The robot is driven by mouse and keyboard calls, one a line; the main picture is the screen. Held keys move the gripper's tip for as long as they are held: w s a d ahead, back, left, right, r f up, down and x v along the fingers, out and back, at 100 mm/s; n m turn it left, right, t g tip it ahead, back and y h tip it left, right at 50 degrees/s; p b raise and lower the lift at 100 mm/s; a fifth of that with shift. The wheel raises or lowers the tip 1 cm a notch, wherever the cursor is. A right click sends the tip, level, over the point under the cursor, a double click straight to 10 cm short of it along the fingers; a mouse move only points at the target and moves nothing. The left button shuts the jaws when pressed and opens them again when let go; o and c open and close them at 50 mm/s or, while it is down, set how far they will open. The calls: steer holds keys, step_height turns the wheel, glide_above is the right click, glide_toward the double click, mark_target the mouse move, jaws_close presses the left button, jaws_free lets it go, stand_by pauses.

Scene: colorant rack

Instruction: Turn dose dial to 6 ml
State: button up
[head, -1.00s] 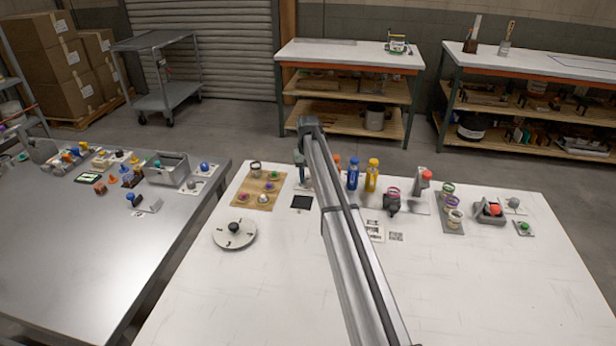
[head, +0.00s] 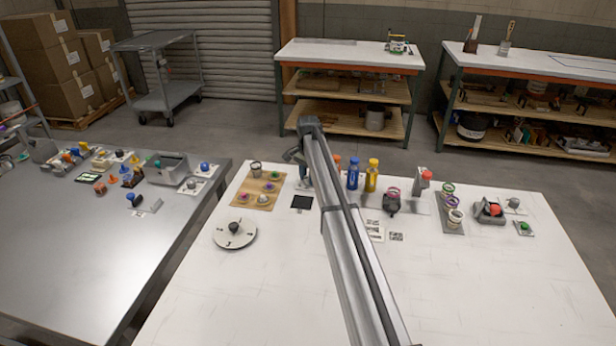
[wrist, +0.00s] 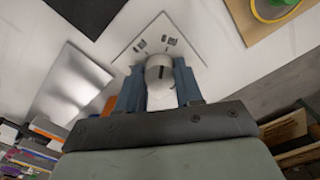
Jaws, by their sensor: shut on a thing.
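In the wrist view a silver-grey round knob (wrist: 160,68) with a dark line on its face stands on a white square plate (wrist: 163,32) with small dark printed marks. I cannot read the marks, so I cannot tell the dial's setting. The two blue fingers of my gripper (wrist: 158,75) are shut on the knob, one on each side. In the head view my gripper (head: 298,161) is at the table's far edge, mostly behind my own arm. The knob is hidden there.
A wooden board (head: 245,194) with colored pieces lies left of my gripper. A white round disc (head: 222,240) with a dark knob is nearer. Blue (head: 352,174) and yellow (head: 371,176) bottles stand to the right. The front of the white table (head: 480,300) is clear.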

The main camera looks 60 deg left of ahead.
steer(key=shift+m, duration=0.8)
steer(key=o, duration=1)
steer(key=shift+o, duration=0.2)
steer(key=shift+r, duration=0.15)
step_height(320, 180, up, 14)
steer(key=shift+f, duration=0.2)
